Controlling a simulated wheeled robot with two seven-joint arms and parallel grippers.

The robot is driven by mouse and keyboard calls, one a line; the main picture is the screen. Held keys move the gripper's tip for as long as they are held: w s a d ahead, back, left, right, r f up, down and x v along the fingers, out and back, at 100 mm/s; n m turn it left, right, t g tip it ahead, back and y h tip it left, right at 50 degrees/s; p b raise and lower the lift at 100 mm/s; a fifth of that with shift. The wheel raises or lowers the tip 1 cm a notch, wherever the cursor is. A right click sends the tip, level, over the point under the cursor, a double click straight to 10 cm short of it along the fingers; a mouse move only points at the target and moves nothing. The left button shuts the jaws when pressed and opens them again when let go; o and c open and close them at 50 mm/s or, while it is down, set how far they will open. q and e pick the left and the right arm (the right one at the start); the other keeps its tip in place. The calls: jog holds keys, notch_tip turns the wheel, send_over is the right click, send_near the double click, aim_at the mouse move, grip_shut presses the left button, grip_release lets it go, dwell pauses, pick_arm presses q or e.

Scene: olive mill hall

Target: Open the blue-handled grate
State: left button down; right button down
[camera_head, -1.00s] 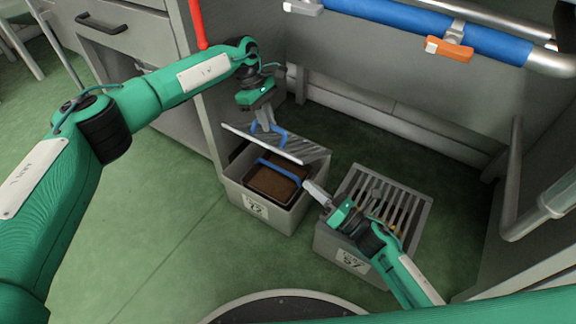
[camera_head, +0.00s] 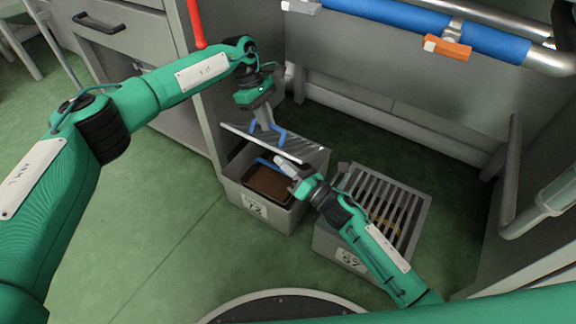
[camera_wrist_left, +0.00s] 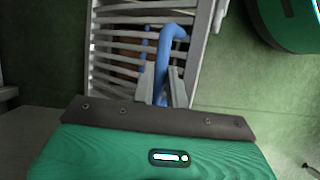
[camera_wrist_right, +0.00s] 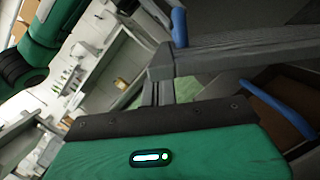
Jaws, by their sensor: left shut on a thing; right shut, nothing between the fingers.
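The grate (camera_head: 300,147) with the blue handle (camera_head: 279,137) is tilted up over a grey box (camera_head: 285,216) marked 72. The box's mouth shows below it. My left gripper (camera_head: 268,127) is shut on the blue handle, as the left wrist view shows (camera_wrist_left: 165,90). My right gripper (camera_head: 282,162) is shut and empty at the lower front edge of the raised grate. In the right wrist view a grey bar (camera_wrist_right: 235,52), likely the grate's edge, lies right by its fingertips (camera_wrist_right: 158,92). I cannot tell whether they touch.
Inside the open box sits a brown-filled container (camera_head: 268,184) with its own blue handle (camera_wrist_right: 280,103). A second grey box (camera_head: 340,250), with a slatted grate (camera_head: 385,200), stands to the right. A cabinet (camera_head: 160,105) stands left. A blue-wrapped rail (camera_head: 400,20) crosses above.

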pick_arm(q)
jog(key=shift+d+f, duration=0.2)
jog(key=shift+f, duration=0.1)
